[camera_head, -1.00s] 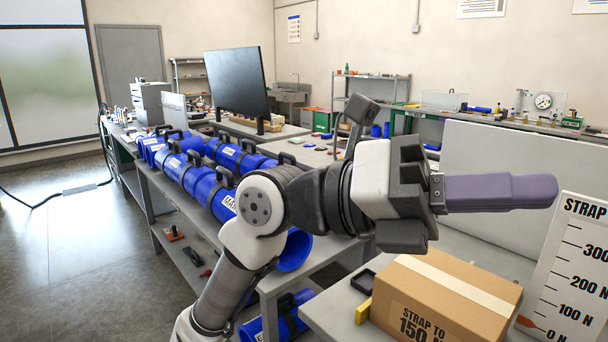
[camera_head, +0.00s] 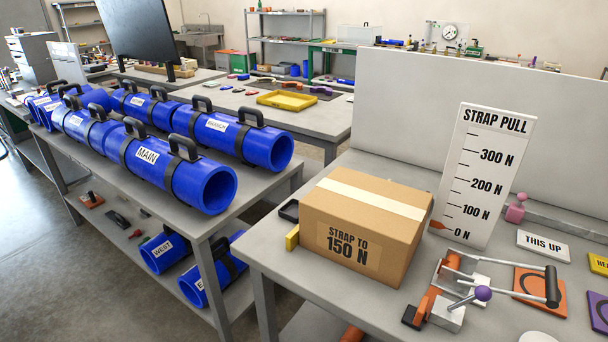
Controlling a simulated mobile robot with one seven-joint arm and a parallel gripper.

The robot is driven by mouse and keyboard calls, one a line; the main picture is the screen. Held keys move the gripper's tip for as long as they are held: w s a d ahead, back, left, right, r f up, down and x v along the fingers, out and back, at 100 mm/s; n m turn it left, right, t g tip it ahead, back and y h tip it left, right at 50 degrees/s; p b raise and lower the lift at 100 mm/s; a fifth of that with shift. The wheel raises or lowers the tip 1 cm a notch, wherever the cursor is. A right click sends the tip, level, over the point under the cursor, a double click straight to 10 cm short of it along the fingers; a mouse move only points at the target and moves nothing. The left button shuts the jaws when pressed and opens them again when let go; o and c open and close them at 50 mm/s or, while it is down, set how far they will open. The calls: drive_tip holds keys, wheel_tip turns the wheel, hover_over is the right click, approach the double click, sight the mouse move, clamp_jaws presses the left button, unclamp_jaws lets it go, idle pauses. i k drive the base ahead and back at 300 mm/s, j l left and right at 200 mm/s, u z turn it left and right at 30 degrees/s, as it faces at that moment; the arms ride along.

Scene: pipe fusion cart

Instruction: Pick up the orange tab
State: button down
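A flat orange tab-like plate (camera_head: 529,281) with a dark curved mark lies on the grey bench at the lower right. A black-ended lever of the strapping tool (camera_head: 448,300) crosses over part of it. The tool has an orange body, a metal block and a purple knob, and lies just left of the plate. A small orange pointer (camera_head: 439,225) sits by the 0 N mark of the strap pull board (camera_head: 486,170). My gripper and arm are not in this view.
A cardboard box (camera_head: 364,225) reading "STRAP TO 150 N" stands on the bench (camera_head: 262,257), left of the tool. A purple plate (camera_head: 600,314) and a "THIS UP" sign (camera_head: 543,246) lie near the orange plate. Blue pipes (camera_head: 205,184) fill the cart at left.

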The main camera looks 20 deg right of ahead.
sight(415, 321)
drive_tip(key=z, duration=1.15)
drive_tip(key=l+u, duration=0.1)
drive_tip(key=u, duration=0.2)
drive_tip(key=l+u, duration=0.1)
drive_tip(key=u, duration=0.25)
drive_tip(key=k+l+u, duration=0.25)
drive_tip(key=l, duration=0.2)
drive_tip(key=k+l+u, duration=0.25)
drive_tip(key=l, duration=0.15)
drive_tip(key=k+l, duration=0.15)
drive_tip(key=l, duration=0.15)
drive_tip(key=k+l, duration=0.1)
drive_tip(key=l, duration=0.2)
drive_tip(key=k+l, duration=0.15)
drive_tip(key=i+l, duration=0.2)
drive_tip(key=i, duration=0.25)
drive_tip(key=j+u, duration=0.05)
